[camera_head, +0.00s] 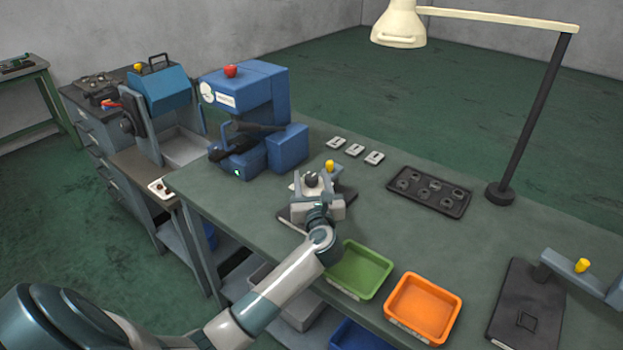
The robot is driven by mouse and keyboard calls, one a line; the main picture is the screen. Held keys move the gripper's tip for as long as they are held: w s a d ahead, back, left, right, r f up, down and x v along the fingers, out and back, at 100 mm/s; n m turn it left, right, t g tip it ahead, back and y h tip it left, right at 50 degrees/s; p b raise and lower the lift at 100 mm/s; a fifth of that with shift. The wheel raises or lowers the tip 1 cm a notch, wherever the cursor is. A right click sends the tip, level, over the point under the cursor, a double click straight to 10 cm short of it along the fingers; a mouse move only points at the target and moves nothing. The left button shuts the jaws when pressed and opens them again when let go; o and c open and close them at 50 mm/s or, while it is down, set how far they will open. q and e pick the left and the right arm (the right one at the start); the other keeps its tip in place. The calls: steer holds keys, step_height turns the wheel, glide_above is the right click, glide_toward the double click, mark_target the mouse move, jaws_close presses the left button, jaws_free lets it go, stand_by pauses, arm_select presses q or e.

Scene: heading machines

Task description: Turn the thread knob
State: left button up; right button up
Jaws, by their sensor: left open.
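My left arm comes in from the lower left and reaches over the bench. My left gripper (314,190) is open at a small bench fixture (288,218) with a dark base. A round grey knob (312,179) shows at the gripper's fingers; I cannot tell whether they touch it. A yellow knob (329,166) stands just behind, to the right. The gripper and wrist hide much of the fixture. No label shows which knob is the thread knob. My right gripper is not in view.
A blue machine (255,90) with a red knob stands at left on the green bench (390,240). A green bin (360,268), an orange bin (423,307) and a lamp (520,120) flank the fixture's right side. A dark tray (430,190) lies behind.

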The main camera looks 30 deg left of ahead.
arm_select(q)
steer(key=c, duration=1.1)
steer(key=shift+o, duration=0.2)
